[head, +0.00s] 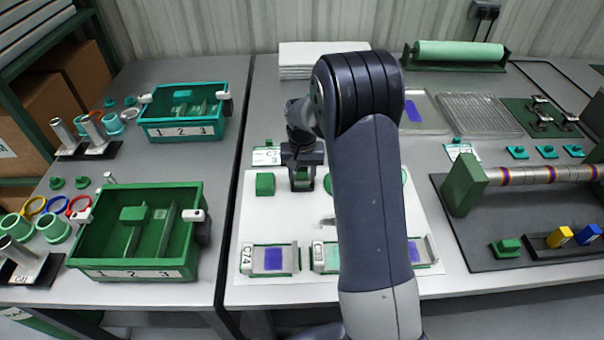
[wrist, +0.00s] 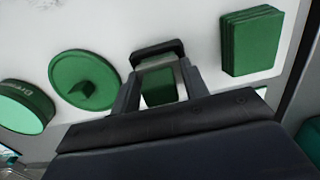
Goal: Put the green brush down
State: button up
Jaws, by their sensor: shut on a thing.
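My gripper (head: 302,184) points down over the white board on the middle bench. In the wrist view my gripper (wrist: 160,68) is shut on a green thing, which I take to be the green brush (wrist: 160,88); only a small green face shows between the fingers. It is low over the white surface, but I cannot tell whether it touches.
A green block (head: 265,184) stands left of my gripper; the wrist view shows its layered side (wrist: 252,42). A round green disc with a tab (wrist: 85,80) and a round green tin (wrist: 24,106) lie on the other side. Labelled fixtures (head: 270,259) line the board's front.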

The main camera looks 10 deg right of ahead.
aim_at(302, 169)
jog(key=shift+f, duration=0.1)
jog(key=o, duration=1)
notch_tip(302, 169, up, 12)
jog(key=shift+r+p, duration=0.2)
jog(key=shift+p, duration=0.2)
jog(key=shift+f, duration=0.1)
notch_tip(302, 169, down, 13)
jog(key=shift+r+b, duration=0.15)
jog(key=shift+b, duration=0.45)
jog(key=shift+r, duration=2.3)
